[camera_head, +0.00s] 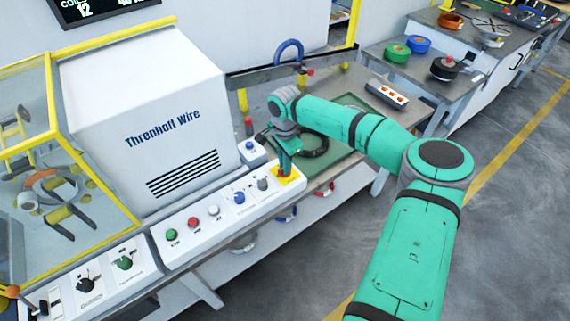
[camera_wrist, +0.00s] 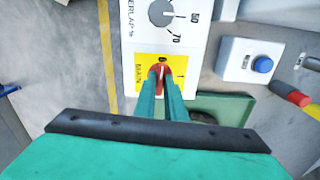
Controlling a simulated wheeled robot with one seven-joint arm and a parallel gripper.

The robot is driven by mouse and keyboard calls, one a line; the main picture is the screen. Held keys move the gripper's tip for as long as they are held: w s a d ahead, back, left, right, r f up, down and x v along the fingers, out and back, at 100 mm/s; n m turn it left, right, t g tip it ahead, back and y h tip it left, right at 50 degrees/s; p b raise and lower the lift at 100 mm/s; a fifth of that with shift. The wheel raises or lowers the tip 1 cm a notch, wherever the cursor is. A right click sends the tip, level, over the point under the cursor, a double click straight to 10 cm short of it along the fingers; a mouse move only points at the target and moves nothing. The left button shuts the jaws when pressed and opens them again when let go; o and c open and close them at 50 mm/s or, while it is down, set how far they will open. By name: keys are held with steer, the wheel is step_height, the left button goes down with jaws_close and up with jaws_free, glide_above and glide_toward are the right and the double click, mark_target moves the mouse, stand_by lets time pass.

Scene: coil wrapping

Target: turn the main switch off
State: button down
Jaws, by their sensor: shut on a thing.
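The main switch is a red knob (camera_wrist: 155,72) on a yellow plate (camera_wrist: 145,85) at the end of the white control panel. In the wrist view my gripper (camera_wrist: 162,80) has its two green fingers closed around the knob. A white mark on the knob points up in that view, toward what looks like a 0; a second mark is on the plate to the right. In the head view my gripper (camera_head: 283,163) comes down on the yellow plate (camera_head: 291,177) and hides most of the knob.
A grey dial (camera_wrist: 161,13) sits beside the plate. A separate box with a blue button (camera_wrist: 262,65) is close by on the right of the wrist view. In the head view the white Threnhoff Wire housing (camera_head: 150,110) stands behind the panel. A black coil (camera_head: 312,147) lies on a green mat.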

steer(key=shift+a+n, duration=0.15)
steer(key=shift+n, duration=0.45)
steer(key=c, duration=1.8)
jaws_free()
step_height(320, 180, up, 11)
steer(key=shift+f, duration=0.1)
